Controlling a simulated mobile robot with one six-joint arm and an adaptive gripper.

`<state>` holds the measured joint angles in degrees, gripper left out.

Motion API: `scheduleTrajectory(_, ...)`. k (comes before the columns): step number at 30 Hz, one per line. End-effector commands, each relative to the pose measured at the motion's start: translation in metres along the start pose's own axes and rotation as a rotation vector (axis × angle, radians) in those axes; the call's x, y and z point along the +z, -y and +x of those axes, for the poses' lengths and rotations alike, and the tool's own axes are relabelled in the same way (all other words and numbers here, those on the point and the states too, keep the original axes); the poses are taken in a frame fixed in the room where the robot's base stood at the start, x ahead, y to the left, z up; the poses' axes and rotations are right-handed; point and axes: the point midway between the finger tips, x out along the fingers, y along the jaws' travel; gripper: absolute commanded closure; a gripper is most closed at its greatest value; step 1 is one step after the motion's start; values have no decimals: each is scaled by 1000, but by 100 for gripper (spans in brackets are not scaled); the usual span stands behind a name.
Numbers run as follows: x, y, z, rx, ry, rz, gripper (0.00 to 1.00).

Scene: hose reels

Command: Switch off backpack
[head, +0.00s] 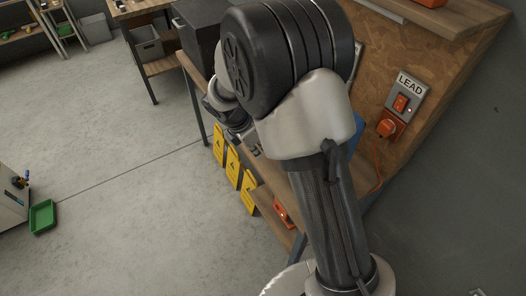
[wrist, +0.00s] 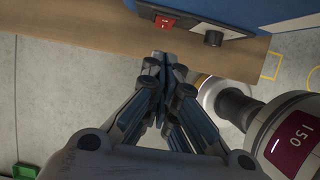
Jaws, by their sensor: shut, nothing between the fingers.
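My gripper (wrist: 165,62) is shut and empty in the wrist view, its fingertips over the front edge of a wooden surface. Just beyond the tips is a red rocker switch (wrist: 165,22) on a grey panel at the base of a blue unit (wrist: 262,12). The tips look apart from the switch. A black knob (wrist: 213,38) sits on the same panel to its right. No name shows on the blue unit, so I cannot tell if it is the backpack. In the head view my arm hides most of the blue unit (head: 356,139) and my gripper.
A switch plate marked LEAD (head: 408,90) and an orange plug (head: 387,127) are on the board at right. Yellow signs (head: 233,166) stand below the bench. Open floor lies at left.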

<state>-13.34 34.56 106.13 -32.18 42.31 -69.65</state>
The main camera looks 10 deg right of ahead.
Motion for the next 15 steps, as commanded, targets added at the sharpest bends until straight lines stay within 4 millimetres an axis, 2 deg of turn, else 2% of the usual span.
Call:
scheduleTrajectory(1, 4, -1, -14, 3, -1, 2, 100)
scheduleTrajectory(6, 10, 0, -39, 1, 0, 1, 100)
scheduleTrajectory(10, 12, 0, -48, 0, -1, 1, 100)
scheduleTrajectory(15, 12, 0, -50, -1, -1, 0, 100)
